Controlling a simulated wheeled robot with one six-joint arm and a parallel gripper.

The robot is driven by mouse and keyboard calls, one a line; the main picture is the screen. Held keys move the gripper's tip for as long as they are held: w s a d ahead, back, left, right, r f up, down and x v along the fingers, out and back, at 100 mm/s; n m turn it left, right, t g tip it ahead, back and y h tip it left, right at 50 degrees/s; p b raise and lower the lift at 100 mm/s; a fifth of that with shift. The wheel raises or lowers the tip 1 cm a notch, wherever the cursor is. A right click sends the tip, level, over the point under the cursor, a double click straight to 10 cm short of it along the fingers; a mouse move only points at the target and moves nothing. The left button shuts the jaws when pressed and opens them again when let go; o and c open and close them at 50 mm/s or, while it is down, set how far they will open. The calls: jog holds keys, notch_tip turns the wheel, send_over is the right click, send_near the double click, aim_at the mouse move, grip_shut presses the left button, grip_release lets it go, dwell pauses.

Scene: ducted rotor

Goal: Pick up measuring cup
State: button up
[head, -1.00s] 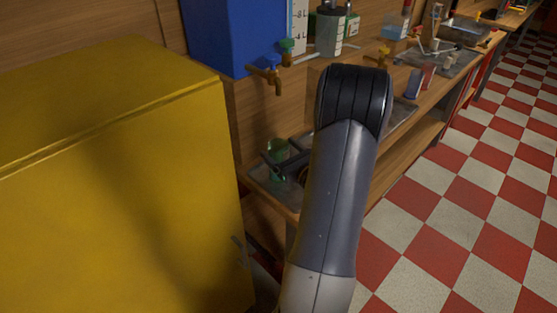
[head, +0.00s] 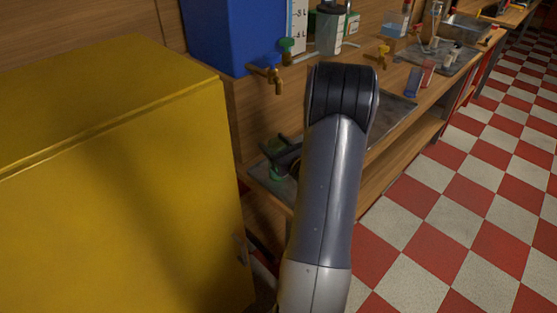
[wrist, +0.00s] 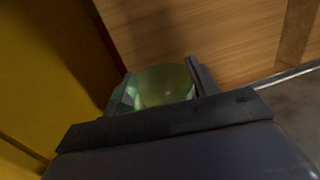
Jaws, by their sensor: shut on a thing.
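The measuring cup is a greenish, see-through vessel. In the wrist view the measuring cup (wrist: 165,80) sits between my fingers, with its round opening towards the camera. My gripper (head: 279,150) is shut on it, at the left end of the bench beside the yellow cabinet. In the head view only small green parts of the cup (head: 276,173) show around the dark fingers. My arm hides much of this spot. I cannot tell whether the cup touches the surface below.
A tall yellow cabinet (head: 110,140) stands close on the left. A blue tank (head: 235,35) with a brass tap (head: 270,75) is above the gripper. Bottles and trays line the bench to the right. The checkered floor (head: 460,210) is clear.

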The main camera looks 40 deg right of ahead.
jog(key=c, duration=0.3)
notch_tip(320, 180, up, 10)
jog(key=shift+f, duration=0.1)
notch_tip(320, 180, up, 5)
jog(key=p, duration=0.3)
jog(key=shift+p, duration=0.3)
dwell(0.4)
